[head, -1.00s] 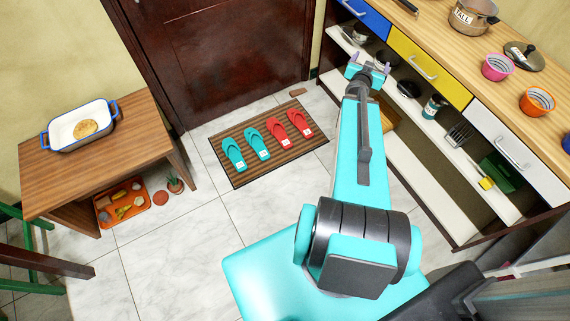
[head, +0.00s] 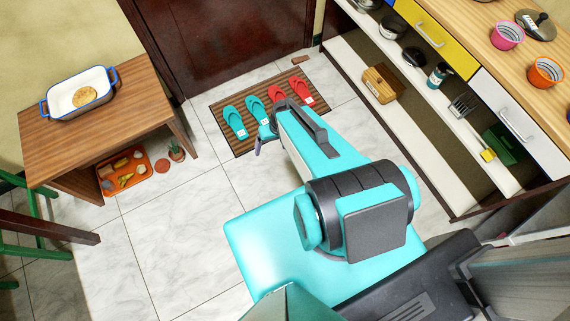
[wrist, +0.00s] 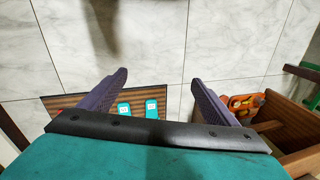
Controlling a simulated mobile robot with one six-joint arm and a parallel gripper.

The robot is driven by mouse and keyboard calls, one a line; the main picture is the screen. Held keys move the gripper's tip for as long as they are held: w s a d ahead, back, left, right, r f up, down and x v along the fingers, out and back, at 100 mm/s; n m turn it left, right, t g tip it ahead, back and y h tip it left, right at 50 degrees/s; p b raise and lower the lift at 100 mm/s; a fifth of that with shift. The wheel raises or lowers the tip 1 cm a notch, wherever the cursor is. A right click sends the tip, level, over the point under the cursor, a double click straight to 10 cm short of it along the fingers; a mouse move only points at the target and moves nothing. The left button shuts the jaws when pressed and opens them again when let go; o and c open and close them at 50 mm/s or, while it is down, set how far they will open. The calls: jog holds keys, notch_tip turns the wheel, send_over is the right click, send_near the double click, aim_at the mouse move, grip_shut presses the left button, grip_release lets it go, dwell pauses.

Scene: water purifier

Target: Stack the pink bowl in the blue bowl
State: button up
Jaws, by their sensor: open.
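The pink bowl (head: 507,35) stands on the wooden counter (head: 468,38) at the upper right of the head view, beside a pot lid. I cannot make out a whole blue bowl in any view; the counter's right end is cut off by the head view's edge. My gripper (head: 264,140) is over the floor near the slippers, far to the left of the pink bowl. In the wrist view my gripper (wrist: 159,80) has its two purple fingers spread apart with nothing between them. Neither bowl shows in the wrist view.
An orange bowl (head: 545,72) stands close to the pink bowl. The pot lid (head: 535,24) lies beside them. Drawers and open shelves front the counter. A wooden table (head: 100,125) with a white baking dish (head: 80,94) is at left.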

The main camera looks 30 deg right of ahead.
jog(key=s+a+f+n+g+h, duration=0.1)
jog(key=s+g, duration=0.4)
jog(key=s, duration=1)
jog(key=shift+a+f+g+h, duration=0.15)
jog(key=shift+a+g+h, duration=0.2)
jog(key=shift+h, duration=0.35)
jog(key=shift+s+d, duration=0.1)
